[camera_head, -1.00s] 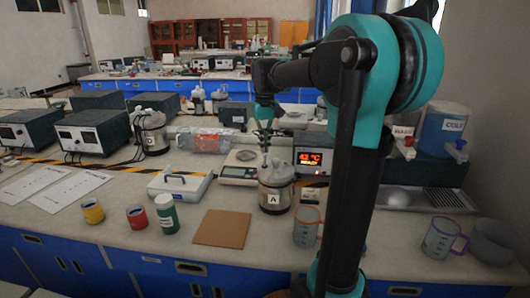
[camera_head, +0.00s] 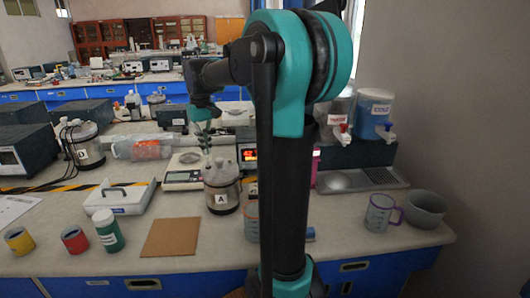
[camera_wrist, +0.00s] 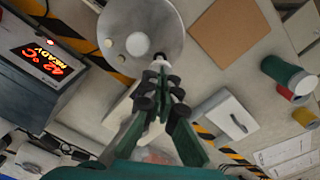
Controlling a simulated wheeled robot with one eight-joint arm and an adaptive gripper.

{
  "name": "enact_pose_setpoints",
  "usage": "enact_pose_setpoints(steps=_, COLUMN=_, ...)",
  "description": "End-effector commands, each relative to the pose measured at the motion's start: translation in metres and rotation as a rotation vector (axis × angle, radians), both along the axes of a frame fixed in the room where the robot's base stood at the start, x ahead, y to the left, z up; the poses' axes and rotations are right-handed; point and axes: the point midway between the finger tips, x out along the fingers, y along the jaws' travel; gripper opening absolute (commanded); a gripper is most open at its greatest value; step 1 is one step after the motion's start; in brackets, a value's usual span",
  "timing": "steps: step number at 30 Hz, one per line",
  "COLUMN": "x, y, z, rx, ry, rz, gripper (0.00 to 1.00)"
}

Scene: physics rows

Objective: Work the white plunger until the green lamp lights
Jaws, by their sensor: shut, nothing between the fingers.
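The metal vessel labelled A (camera_head: 221,196) stands upright on the bench in the head view. In the wrist view its round grey lid (camera_wrist: 165,20) lies just beyond my fingertips, with a white round knob (camera_wrist: 137,43) and a smaller pale knob (camera_wrist: 108,43) on it. Which of these is the plunger is not certain. My gripper (camera_wrist: 161,72) points at the lid's edge, shut and empty. In the head view my gripper (camera_head: 206,150) is just above and left of the lid; contact cannot be told. I see no lit green lamp.
A display box (camera_wrist: 42,58) reads 42 °C READY beside the vessel. A scale (camera_head: 184,172), white case (camera_head: 118,198), cork mat (camera_head: 171,237) and green jar (camera_head: 108,230) stand to the left. A clear mug (camera_head: 380,212) and grey bowl (camera_head: 426,208) are at right.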

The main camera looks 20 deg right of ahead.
Motion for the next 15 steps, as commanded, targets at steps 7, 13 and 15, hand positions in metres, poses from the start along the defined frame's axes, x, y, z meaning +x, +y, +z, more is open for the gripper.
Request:
enact_pose_setpoints(steps=7, x=0.000, y=0.000, z=-0.011, rx=0.000, ry=0.000, rz=0.000, gripper=0.00)
enact_pose_setpoints(steps=13, x=0.000, y=0.000, z=-0.020, rx=0.000, ry=0.000, rz=0.000, gripper=0.00)
enact_pose_setpoints(steps=15, x=0.000, y=0.000, z=-0.024, rx=0.000, ry=0.000, rz=0.000, gripper=0.00)
